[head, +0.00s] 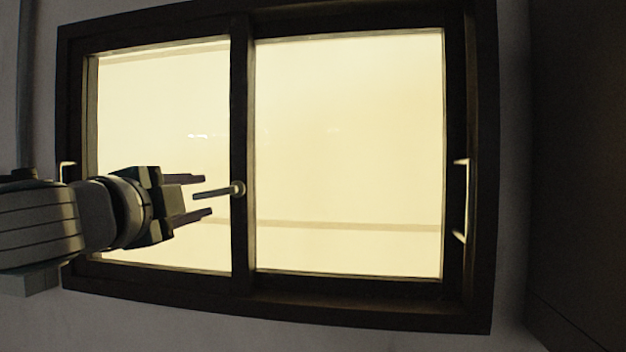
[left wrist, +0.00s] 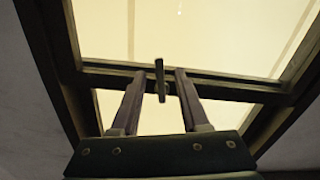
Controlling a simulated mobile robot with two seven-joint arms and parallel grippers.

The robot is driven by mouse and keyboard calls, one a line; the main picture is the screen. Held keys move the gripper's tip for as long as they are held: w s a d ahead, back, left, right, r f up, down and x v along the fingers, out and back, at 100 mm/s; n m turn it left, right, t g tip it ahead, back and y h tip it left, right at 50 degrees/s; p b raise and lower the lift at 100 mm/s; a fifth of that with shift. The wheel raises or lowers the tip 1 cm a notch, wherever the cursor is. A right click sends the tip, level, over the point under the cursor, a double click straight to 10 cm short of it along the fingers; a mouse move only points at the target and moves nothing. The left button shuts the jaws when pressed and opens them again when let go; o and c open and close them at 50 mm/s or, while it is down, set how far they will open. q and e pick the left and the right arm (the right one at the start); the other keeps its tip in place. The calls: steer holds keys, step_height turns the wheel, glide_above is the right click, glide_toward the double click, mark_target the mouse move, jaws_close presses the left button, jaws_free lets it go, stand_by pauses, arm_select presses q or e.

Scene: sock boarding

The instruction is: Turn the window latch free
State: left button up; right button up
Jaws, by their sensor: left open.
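The window latch (head: 218,191) is a small grey lever on the dark middle bar of the window. In the head view it reaches left from a round pivot on that bar. My left gripper (head: 208,196) comes in from the left with its two fingers open, one above and one below the lever's free end. In the left wrist view the latch (left wrist: 160,78) shows between the two fingertips (left wrist: 160,75), apart from both as far as I can see. My right gripper is in neither view.
The window has a dark frame (head: 484,200) and two bright panes, the left (head: 165,110) and the right (head: 345,140). A pale handle (head: 465,200) sits on the right side, and part of another (head: 66,164) shows at the left. Grey wall surrounds the frame.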

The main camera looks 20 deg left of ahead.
arm_select(q)
steer(key=shift+x, duration=0.8)
jaws_close()
